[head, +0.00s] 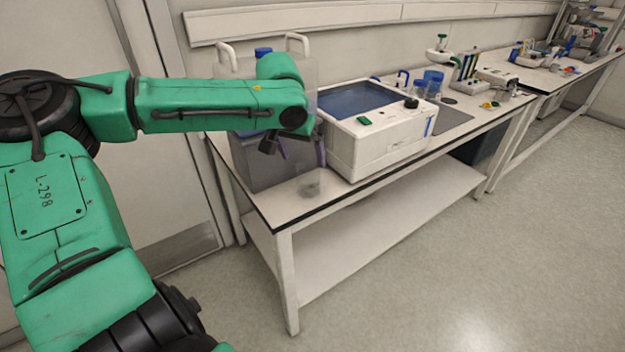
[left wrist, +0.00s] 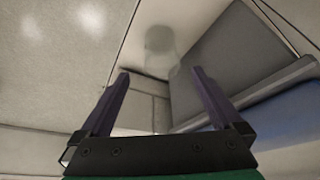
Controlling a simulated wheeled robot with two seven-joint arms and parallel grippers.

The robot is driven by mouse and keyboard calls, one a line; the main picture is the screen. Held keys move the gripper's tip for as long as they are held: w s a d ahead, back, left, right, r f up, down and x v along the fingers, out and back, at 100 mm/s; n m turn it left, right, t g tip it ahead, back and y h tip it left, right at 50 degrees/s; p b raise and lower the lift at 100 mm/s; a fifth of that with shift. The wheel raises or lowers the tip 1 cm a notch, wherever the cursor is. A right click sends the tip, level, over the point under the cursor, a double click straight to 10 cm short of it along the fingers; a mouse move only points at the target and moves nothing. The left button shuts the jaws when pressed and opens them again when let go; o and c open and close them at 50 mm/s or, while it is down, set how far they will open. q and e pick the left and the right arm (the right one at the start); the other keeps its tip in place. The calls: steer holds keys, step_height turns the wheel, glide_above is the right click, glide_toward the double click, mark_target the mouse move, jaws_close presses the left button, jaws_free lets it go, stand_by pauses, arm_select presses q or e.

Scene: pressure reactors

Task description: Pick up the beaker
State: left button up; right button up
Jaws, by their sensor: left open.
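A small clear glass beaker (head: 309,184) stands on the white bench top, near its front edge at the left end, beside the white machine. It also shows faintly in the left wrist view (left wrist: 160,42), beyond and between my fingertips. My left gripper (head: 295,155) hangs from the green arm just above and behind the beaker in the head view; the arm hides part of it. In the left wrist view its two dark fingers (left wrist: 160,75) are spread wide with nothing between them. My right gripper is in neither view.
A white box-shaped machine (head: 375,130) with a dark blue top stands right of the beaker. A large clear jug (head: 318,75) and a grey box (head: 255,165) stand behind. Blue-lidded containers (head: 432,83) are farther right. The floor in front is clear.

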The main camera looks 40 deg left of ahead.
mark_target(308, 177)
arm_select(q)
steer(key=x, duration=0.4)
steer(key=shift+f, duration=0.25)
steer(key=b+x, duration=0.1)
steer(key=x, duration=0.4)
steer(key=shift+s+a+f, duration=0.1)
steer(key=shift+f, duration=0.15)
steer(key=shift+w+f, duration=0.3)
steer(key=shift+r, duration=0.1)
steer(key=c, duration=1.3)
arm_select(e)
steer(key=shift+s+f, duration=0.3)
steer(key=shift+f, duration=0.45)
arm_select(q)
steer(key=shift+r, duration=0.1)
